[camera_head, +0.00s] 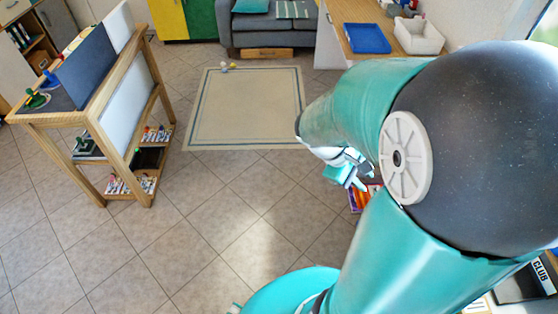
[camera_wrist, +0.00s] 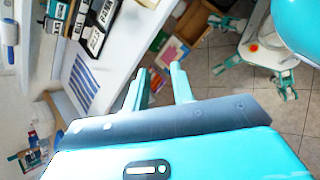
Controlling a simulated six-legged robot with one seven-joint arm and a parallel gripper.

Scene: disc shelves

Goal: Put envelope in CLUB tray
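I cannot make out an envelope in either view. My gripper (camera_wrist: 160,86) has its two fingers apart with nothing visible between them. It is above and to the right of the white surface's edge. In the head view my arm hides much of the right side.
A white surface (camera_wrist: 112,72) carries a blue-striped sheet (camera_wrist: 82,86). A low box with colourful flat items (camera_wrist: 172,52) stands below its edge. An easel (camera_head: 148,95) stands left, a pale rug (camera_head: 245,110) at the back. A blue tray (camera_head: 366,38) lies on a far desk. Tiled floor is clear between.

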